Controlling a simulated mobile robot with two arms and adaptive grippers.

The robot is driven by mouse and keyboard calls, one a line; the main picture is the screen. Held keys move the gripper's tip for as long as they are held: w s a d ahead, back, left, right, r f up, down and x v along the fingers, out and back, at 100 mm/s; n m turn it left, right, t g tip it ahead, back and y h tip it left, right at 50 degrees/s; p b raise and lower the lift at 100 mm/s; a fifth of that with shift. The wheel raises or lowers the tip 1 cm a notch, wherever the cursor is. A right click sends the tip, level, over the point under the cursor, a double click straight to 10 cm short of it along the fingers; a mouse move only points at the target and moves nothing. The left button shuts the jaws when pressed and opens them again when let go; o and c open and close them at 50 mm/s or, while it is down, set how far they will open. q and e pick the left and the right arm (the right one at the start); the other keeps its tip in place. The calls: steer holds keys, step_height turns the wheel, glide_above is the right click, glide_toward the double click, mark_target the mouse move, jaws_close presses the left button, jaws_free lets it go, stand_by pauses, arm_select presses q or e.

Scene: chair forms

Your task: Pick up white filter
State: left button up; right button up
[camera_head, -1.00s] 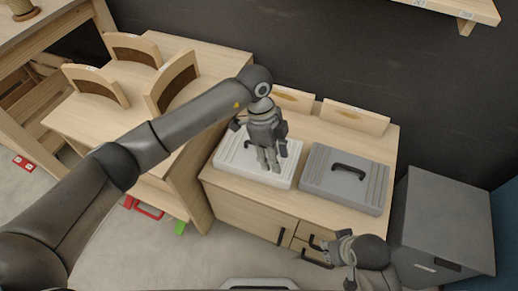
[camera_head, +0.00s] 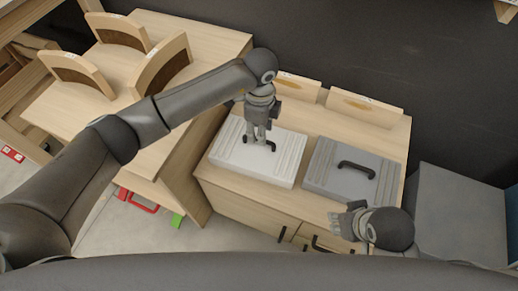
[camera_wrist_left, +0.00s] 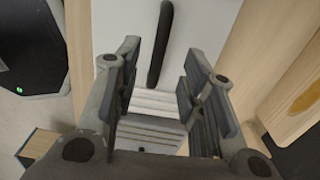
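The white filter (camera_head: 240,162) is a flat white case with ribbed ends and a black handle (camera_head: 271,146). It lies on the wooden cabinet. My left gripper (camera_head: 260,137) points down over it, close to the handle. In the left wrist view my left gripper (camera_wrist_left: 158,85) is open, its fingers spread, with the black handle (camera_wrist_left: 161,42) ahead between their lines. I cannot tell whether the fingers touch the handle. My right gripper (camera_head: 345,222) is at the cabinet's front edge; its opening is unclear.
A grey case (camera_head: 325,182) with a black handle lies right of the white filter. Two wooden pieces (camera_head: 298,87) stand behind along the wall. A wooden table (camera_head: 75,125) with curved wooden chair backs is at the left. A grey box (camera_head: 460,215) stands at the right.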

mark_target(259, 147)
arm_select(q)
step_height(259, 147, down, 5)
steer(key=shift+s+a+r+b, duration=0.1)
steer(key=shift+b, duration=0.45)
steer(key=shift+c, duration=0.3)
jaws_close()
steer(key=shift+r, duration=0.1)
